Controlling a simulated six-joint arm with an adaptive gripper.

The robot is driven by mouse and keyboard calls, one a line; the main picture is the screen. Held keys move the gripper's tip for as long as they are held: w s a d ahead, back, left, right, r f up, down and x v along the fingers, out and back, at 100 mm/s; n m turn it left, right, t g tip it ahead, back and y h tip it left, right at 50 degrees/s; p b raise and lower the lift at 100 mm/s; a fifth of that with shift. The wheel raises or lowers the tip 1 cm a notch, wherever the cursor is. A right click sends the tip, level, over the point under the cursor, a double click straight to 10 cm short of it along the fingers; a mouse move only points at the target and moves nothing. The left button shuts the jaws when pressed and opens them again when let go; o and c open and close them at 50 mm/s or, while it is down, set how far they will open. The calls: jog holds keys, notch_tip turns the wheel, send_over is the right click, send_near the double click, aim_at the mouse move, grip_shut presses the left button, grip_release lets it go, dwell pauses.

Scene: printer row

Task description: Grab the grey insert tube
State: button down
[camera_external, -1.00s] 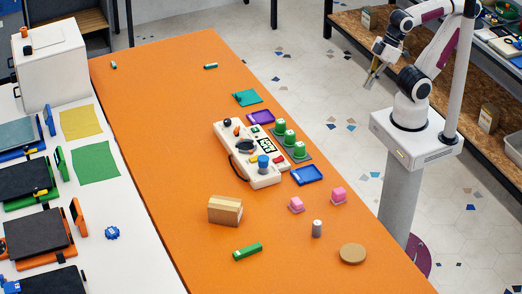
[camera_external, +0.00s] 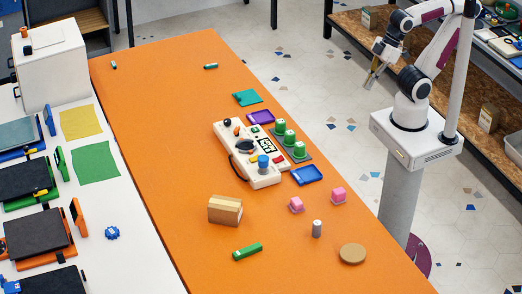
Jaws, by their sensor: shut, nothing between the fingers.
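The grey insert tube (camera_external: 317,229) is a small cylinder standing upright on the orange table (camera_external: 180,130), toward its front right. My gripper (camera_external: 371,82) hangs beyond the right edge of the table, over the tiled floor, well up and away from the tube. It is shut and empty. Nothing covers the tube.
A cream control panel (camera_external: 247,155) with knobs lies mid-table. A blue tray (camera_external: 307,175) sits beside it. The table's far half is mostly clear.

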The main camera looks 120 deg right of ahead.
jog(key=c, duration=1.7)
grip_release()
